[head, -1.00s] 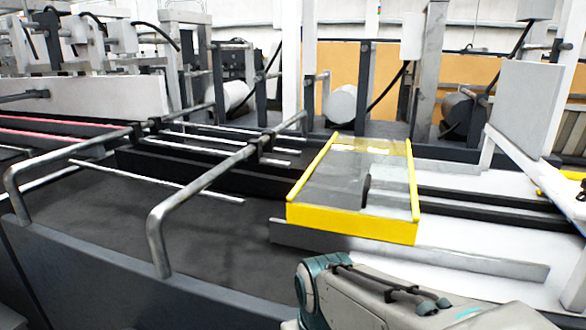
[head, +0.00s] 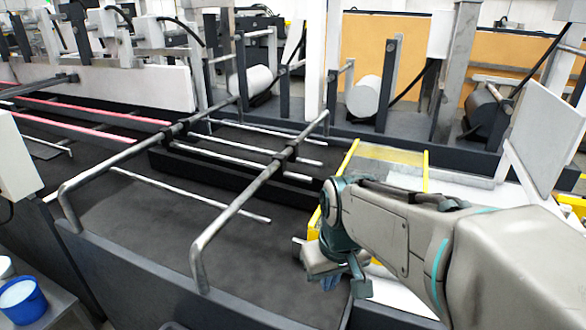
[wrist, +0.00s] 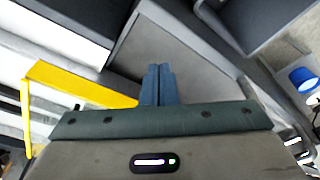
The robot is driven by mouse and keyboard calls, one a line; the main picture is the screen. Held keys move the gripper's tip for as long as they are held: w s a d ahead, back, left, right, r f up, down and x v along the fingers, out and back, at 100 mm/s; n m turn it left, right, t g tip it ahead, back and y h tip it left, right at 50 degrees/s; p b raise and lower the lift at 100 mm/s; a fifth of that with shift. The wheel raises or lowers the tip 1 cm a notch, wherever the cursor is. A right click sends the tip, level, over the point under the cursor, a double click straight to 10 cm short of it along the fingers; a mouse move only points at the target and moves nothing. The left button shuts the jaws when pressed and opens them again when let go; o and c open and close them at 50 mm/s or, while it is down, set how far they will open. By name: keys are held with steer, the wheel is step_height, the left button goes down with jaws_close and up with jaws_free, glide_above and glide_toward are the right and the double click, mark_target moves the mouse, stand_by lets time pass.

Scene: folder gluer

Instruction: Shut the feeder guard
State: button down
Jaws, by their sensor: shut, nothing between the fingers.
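The feeder guard (head: 427,170) is a yellow-edged frame with a clear panel, low over the machine bed in the head view. My arm hides most of its near part, and I cannot tell its exact tilt. My gripper (head: 330,283) hangs in front of the guard's near left corner. In the wrist view its blue fingers (wrist: 158,70) are together and empty, over a grey surface.
Bent metal rails (head: 255,190) cross the dark bed (head: 170,225) left of my gripper. A pale upright plate (head: 545,130) stands right of the guard. A blue bucket (head: 22,302) is at lower left. The bed between the rails is mostly clear.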

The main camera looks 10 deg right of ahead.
steer(key=w+d+r+n+y, duration=0.1)
steer(key=w+r+n, duration=0.15)
steer(key=w, duration=0.75)
steer(key=w+r+n, duration=0.2)
steer(key=w+n, duration=0.1)
steer(key=w, duration=0.6)
steer(key=w+d+f+n+y, duration=0.1)
steer(key=w+d+f+n, duration=0.15)
steer(key=w, duration=0.55)
steer(key=w+d+f+n+y, duration=0.1)
steer(key=w+d+f+n, duration=0.15)
steer(key=w, duration=0.55)
steer(key=w+p+x, duration=0.1)
steer(key=p+x, duration=0.2)
steer(key=x, duration=0.7)
steer(key=shift+m, duration=0.25)
steer(key=s+d, duration=0.1)
steer(key=d, duration=0.1)
steer(key=s+d, duration=0.1)
steer(key=shift+s+d+p, duration=0.15)
steer(key=shift+d+p, duration=0.15)
steer(key=shift+d, duration=0.05)
